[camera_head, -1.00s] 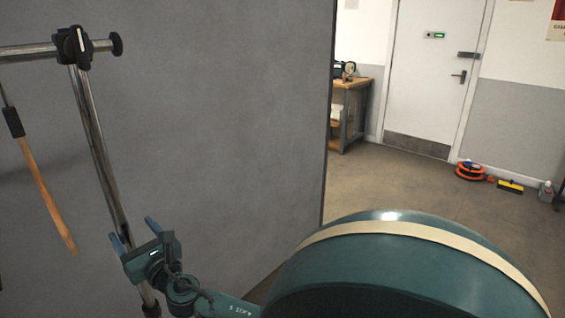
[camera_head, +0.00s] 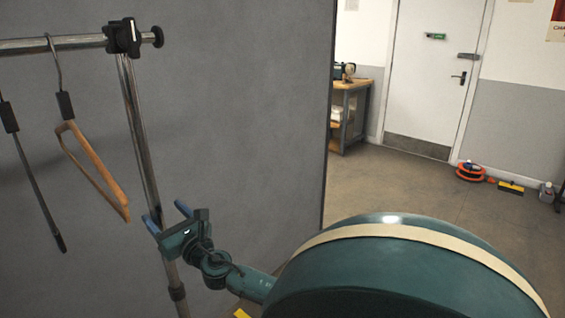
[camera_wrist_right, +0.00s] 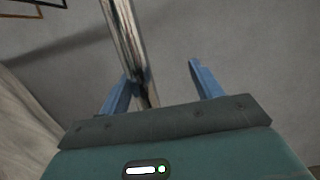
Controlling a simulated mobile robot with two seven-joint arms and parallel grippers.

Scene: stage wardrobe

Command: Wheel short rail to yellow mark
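The short rail (camera_head: 140,130) is a chrome clothes rail. Its upright and the right end of its top bar show at the left of the head view; its base is out of view. Two hangers hang from the bar, a wooden one (camera_head: 98,172) and a dark one seen edge-on (camera_head: 38,185). My right gripper (camera_head: 168,216) is at the upright. In the right wrist view the upright (camera_wrist_right: 127,45) runs between the open blue fingers, close to the left one. A yellow patch (camera_head: 242,313), perhaps the mark, shows at the bottom edge. My left gripper is not in view.
A grey partition (camera_head: 240,120) stands behind the rail. Beyond its right edge is open floor (camera_head: 400,185), with a workbench (camera_head: 350,105), a white door (camera_head: 430,80), an orange cable reel (camera_head: 470,172) and a yellow brush (camera_head: 510,188) along the wall.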

